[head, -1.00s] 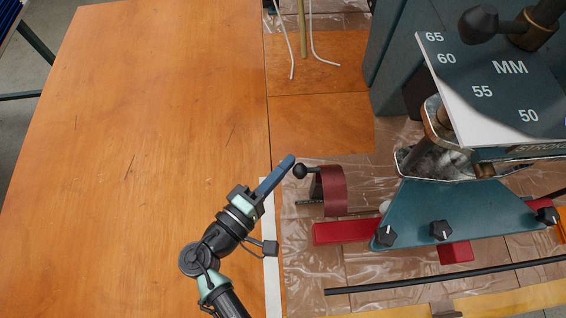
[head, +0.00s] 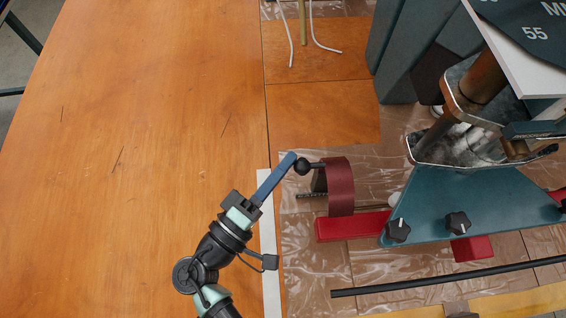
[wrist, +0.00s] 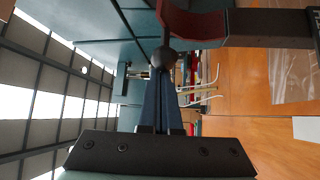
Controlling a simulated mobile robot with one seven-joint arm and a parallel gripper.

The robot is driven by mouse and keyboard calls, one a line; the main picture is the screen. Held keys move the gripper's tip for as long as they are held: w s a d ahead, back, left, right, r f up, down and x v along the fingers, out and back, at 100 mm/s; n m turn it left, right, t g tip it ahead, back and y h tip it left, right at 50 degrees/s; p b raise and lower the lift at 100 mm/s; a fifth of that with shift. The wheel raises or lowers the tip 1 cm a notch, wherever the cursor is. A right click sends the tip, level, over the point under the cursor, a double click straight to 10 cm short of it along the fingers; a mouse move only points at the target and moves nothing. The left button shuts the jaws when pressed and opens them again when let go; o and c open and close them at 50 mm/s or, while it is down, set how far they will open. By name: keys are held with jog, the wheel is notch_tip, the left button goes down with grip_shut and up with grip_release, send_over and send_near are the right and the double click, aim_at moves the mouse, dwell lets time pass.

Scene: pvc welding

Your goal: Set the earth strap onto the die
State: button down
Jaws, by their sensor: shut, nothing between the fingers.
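My gripper (head: 292,156) is shut and empty, its long blue fingers together. Its tip is beside the black ball knob (head: 303,167); I cannot tell whether they touch. In the wrist view the ball knob (wrist: 163,59) sits right at the fingertips (wrist: 160,72). The knob belongs to a fixture with a maroon curved band (head: 340,186) around a dark block, next to a red bar (head: 345,227). The band also shows in the wrist view (wrist: 195,22). I cannot tell for sure which parts are the earth strap and the die.
A large teal machine (head: 465,205) with black knobs and a metal column fills the right. A black rod (head: 450,279) lies across the front right. White bent wires (head: 318,40) lie at the back. The wooden table (head: 150,130) on the left is clear.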

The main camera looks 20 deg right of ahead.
jog(key=s+m+h+b, duration=0.1)
jog(key=m+b, duration=0.1)
jog(key=b, duration=0.2)
jog(key=s+f+m+h+b, duration=0.1)
jog(key=m+h+b, duration=0.1)
jog(key=b, duration=0.2)
jog(key=s+a+m+h+b, duration=0.1)
jog(key=s+m+b, duration=0.1)
jog(key=b, duration=0.2)
jog(key=shift+f+g+h, duration=0.3)
jog(key=shift+f+g, duration=0.1)
